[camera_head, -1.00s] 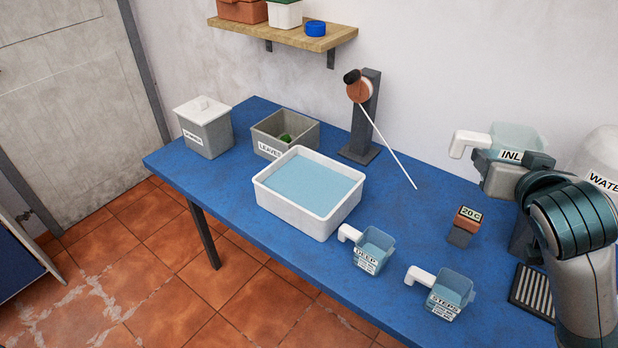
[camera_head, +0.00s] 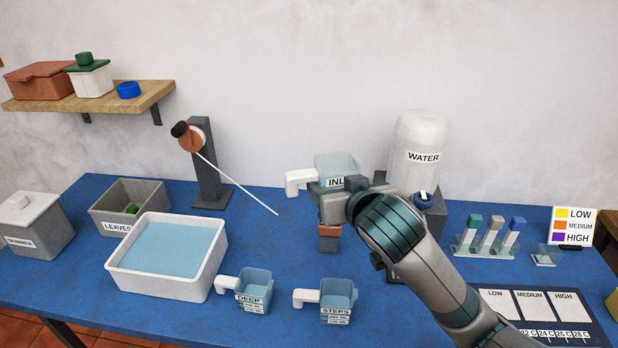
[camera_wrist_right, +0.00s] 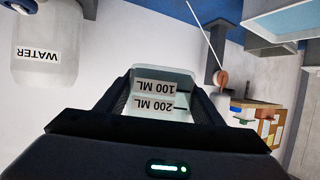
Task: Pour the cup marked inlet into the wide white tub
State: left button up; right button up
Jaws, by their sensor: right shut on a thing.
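The clear, bluish cup marked INL (camera_head: 338,163), the rest of its label hidden, has a white handle pointing left. My right gripper (camera_head: 345,186) is shut on it and holds it roughly upright in the air, in front of the wall. In the right wrist view the cup (camera_wrist_right: 165,78) sits between the fingers (camera_wrist_right: 160,105), showing 100 ML and 200 ML marks. How much it holds I cannot tell. The wide white tub (camera_head: 152,284) stands on the blue table, left of and below the cup, with light blue water inside. My left gripper is not in view.
Cups marked DEEP (camera_head: 254,288) and STEPS (camera_head: 338,297) stand right of the tub. A post with a white rod (camera_head: 236,183) stands behind, between tub and cup. A small orange-topped block (camera_head: 329,238) is below the held cup; a WATER tank (camera_head: 421,150) is to its right.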

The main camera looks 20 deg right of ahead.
jog(key=s+f, duration=0.4)
jog(key=f, duration=0.3)
jog(key=s+f, duration=0.3)
jog(key=f, duration=0.4)
jog(key=shift+s+f, duration=0.25)
jog(key=shift+s, duration=0.15)
